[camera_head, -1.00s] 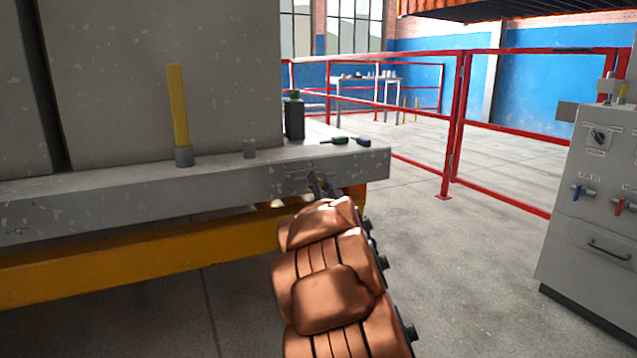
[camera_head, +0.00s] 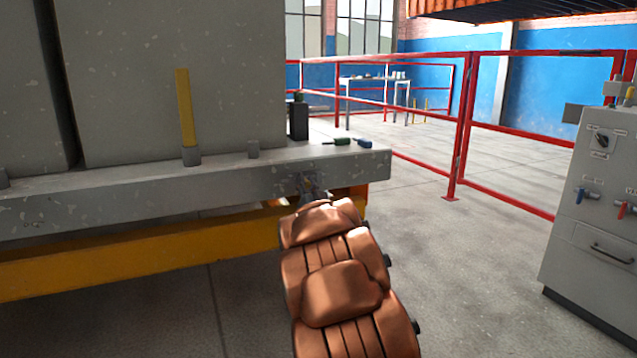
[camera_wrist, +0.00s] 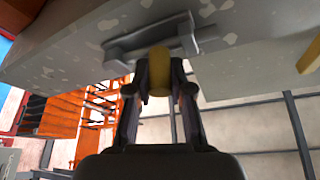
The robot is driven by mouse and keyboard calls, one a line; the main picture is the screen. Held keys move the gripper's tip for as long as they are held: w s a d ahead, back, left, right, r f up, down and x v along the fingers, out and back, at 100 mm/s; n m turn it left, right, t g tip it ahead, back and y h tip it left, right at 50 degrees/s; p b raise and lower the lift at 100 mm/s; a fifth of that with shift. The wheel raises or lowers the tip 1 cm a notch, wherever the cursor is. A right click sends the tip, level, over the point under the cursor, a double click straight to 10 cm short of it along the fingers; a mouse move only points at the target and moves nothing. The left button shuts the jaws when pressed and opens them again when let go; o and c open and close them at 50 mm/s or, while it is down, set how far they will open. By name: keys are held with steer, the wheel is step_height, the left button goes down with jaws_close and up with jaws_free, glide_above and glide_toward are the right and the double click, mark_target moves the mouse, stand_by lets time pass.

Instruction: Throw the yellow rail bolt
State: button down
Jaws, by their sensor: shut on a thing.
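The yellow bolt knob (camera_wrist: 158,72) shows in the wrist view, below a grey bracket (camera_wrist: 150,42) on the face of the concrete-grey rail. My gripper (camera_wrist: 159,86) is shut on the knob, with one dark finger on each side of it. In the head view my gripper (camera_head: 311,190) is at the rail's front face, near its right end. My copper-coloured arm reaches up to it from below. The bolt's knob and most of its bracket are hidden there by the gripper and the shadow.
The grey rail (camera_head: 130,196) rests above a yellow beam (camera_head: 130,262). A yellow upright bar (camera_head: 185,108), a dark bottle (camera_head: 298,118) and small tools (camera_head: 342,142) are on top. A grey control cabinet (camera_head: 595,240) stands right; open floor lies between.

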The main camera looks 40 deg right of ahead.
steer(key=shift+w+a, duration=0.3)
steer(key=shift+a, duration=0.45)
steer(key=c, duration=1)
jaws_free()
steer(key=shift+a, duration=0.1)
steer(key=shift+c, duration=0.2)
steer(key=shift+s, duration=0.15)
steer(key=v, duration=0.7)
steer(key=shift+a, duration=0.1)
